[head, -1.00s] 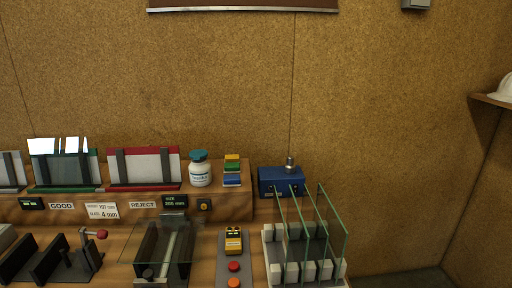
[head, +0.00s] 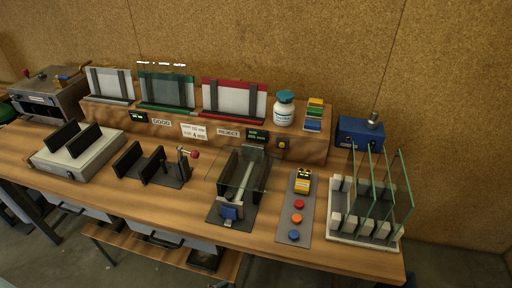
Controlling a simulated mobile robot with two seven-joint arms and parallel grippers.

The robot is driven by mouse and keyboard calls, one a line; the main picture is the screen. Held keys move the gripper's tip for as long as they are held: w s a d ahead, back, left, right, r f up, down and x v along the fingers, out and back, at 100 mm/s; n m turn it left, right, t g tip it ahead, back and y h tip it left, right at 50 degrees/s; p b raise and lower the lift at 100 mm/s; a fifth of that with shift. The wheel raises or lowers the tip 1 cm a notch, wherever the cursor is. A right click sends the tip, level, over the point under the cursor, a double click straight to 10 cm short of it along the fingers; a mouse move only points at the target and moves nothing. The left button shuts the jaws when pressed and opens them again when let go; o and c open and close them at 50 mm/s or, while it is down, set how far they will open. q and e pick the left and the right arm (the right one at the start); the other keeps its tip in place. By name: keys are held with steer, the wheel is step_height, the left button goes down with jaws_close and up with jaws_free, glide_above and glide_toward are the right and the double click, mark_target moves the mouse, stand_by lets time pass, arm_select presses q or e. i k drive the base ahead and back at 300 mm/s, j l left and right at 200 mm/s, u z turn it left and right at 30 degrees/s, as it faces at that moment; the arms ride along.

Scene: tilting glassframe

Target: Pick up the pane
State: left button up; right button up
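Several clear glass panes with green edges (head: 405,180) stand upright, leaning slightly, in a slotted rack (head: 366,239) at the right end of the bench. The rack has rows of white blocks that hold the panes apart. Another clear sheet seems to lie over the dark fixture (head: 232,208) at the middle of the bench; its outline is faint. The task does not mark out one pane. Neither of my grippers shows in the head view.
The bench (head: 290,253) carries a button panel (head: 297,219), a black slotted stand (head: 150,169), a grey box with black plates (head: 80,152) and a machine (head: 50,95).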

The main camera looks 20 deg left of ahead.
mark_target(245, 168)
steer(key=u, duration=1)
